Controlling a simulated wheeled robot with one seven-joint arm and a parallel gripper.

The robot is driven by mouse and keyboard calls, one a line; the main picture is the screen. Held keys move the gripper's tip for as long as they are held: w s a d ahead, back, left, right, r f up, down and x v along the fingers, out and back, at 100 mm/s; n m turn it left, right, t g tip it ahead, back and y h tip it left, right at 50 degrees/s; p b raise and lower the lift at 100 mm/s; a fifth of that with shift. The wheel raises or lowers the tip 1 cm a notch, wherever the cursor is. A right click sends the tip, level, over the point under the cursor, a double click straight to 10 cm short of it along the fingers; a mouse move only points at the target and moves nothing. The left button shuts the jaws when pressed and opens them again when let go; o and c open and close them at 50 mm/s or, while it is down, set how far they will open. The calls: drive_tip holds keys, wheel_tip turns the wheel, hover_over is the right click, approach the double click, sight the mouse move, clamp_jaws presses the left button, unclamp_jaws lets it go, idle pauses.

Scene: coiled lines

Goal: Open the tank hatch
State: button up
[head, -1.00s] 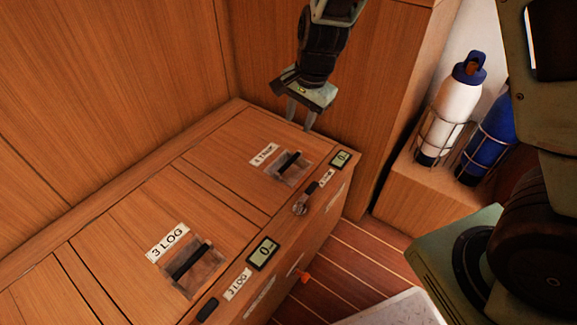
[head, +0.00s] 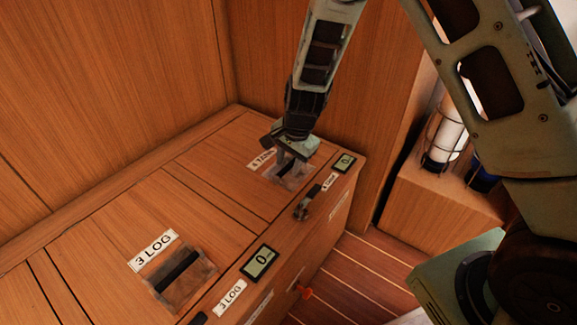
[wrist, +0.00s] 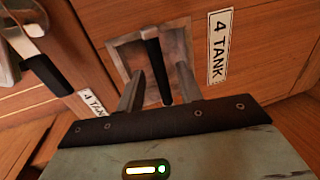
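The tank hatch (head: 215,160) is a closed wooden lid, flush with the locker top, beside the label "4 TANK" (wrist: 220,47). Its black bar handle (wrist: 153,55) spans a square metal recess (wrist: 122,52). My gripper (head: 284,172) is down over this recess. In the wrist view, my gripper (wrist: 158,82) has its two fingers apart, one on each side of the bar, with gaps visible. In the head view the gripper partly hides the handle and label. I cannot tell how deep the fingertips reach.
A dark-handled metal latch (head: 307,203) sits on the front strip, near a display reading 0 (head: 344,162). The 3 LOG hatch handle (head: 178,270) is nearer me. Wooden walls close in behind.

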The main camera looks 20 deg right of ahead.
drive_tip(key=shift+f, duration=0.1)
clamp_jaws()
